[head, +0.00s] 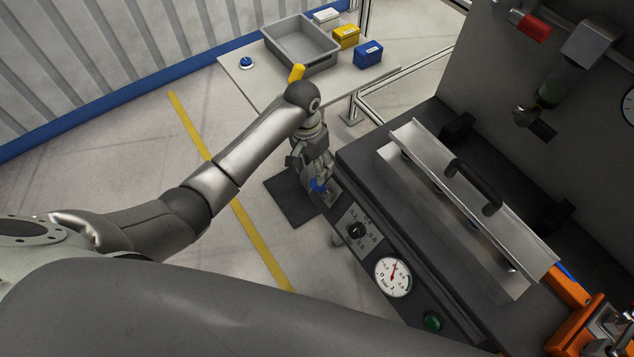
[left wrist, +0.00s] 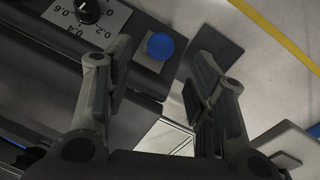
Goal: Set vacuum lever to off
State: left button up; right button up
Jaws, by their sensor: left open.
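My left gripper (head: 319,178) points down at the near left corner of the dark machine bench. Its fingers are open in the left wrist view (left wrist: 163,62). A round blue knob (left wrist: 159,46) on the bench edge shows between the fingertips in that picture, with clear space on both sides. In the head view the blue knob (head: 317,186) is partly hidden by the fingers. I cannot tell whether it is the vacuum lever's end, its position, or whether the gripper touches it. My right gripper is not in view.
Beside the blue knob are a black dial (head: 356,231) with a numbered plate, a pressure gauge (head: 393,277) and a green button (head: 432,321). A metal plate with a black handle (head: 473,187) lies on the bench. A red-handled valve (head: 530,25) is on the back panel.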

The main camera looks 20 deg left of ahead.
aim_at(316, 186)
pick_arm(q)
jog(key=f, duration=0.6)
jog(key=d+f, duration=0.1)
jog(key=f, duration=0.1)
jog(key=shift+s+f, duration=0.15)
jog(key=shift+f, duration=0.25)
grip_shut()
